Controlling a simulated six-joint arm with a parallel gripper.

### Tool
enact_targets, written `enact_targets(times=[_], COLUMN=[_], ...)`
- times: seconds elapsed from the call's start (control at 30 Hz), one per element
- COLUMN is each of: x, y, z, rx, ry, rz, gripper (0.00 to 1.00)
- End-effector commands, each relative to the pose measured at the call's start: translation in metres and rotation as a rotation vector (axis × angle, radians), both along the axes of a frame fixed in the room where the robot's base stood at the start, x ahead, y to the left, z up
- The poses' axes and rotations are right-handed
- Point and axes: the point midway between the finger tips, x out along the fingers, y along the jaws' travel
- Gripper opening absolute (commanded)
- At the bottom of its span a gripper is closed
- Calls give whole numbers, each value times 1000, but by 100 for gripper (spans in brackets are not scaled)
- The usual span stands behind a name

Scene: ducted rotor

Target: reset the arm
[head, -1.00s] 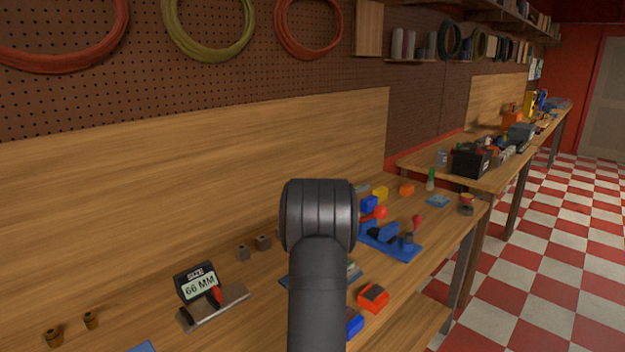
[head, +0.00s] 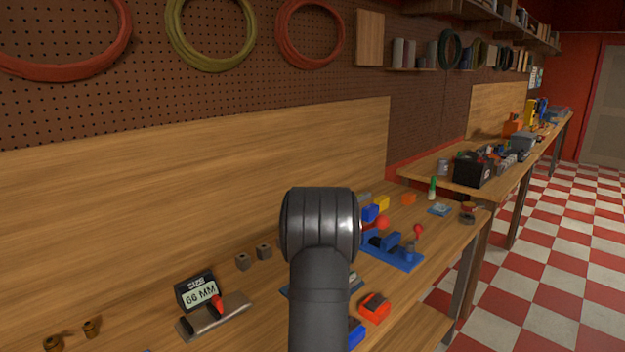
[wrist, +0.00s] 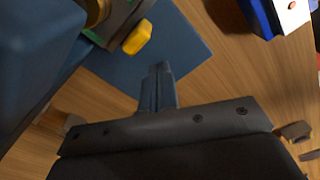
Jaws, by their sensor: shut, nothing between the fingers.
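My gripper (wrist: 158,88) shows in the wrist view with its two dark fingers pressed together and nothing between them. Its tips point over a flat dark blue plate (wrist: 188,58) on the wooden bench. A yellow block-like part (wrist: 138,38) lies near the fingertips but apart from them. In the head view my dark arm rises in the middle and hides part of the bench; the gripper itself does not show there.
The bench holds a size gauge reading 66 MM (head: 198,292), a blue fixture with a red knob (head: 392,250), an orange box (head: 374,307) and small brown parts (head: 92,327). A second cluttered bench (head: 440,166) stands behind. The wooden backboard (head: 150,190) is close at left.

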Motion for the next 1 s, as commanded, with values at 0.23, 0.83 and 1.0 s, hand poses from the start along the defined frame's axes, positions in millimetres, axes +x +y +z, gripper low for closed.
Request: enact_targets(times=[0.23, 0.83, 1.0], x=[-1, -10, -23], y=[0, 11, 23], z=[21, -44, -44], rx=[0, 0, 0], ry=[6, 0, 0], rz=[0, 3, 1], gripper=[0, 0, 0])
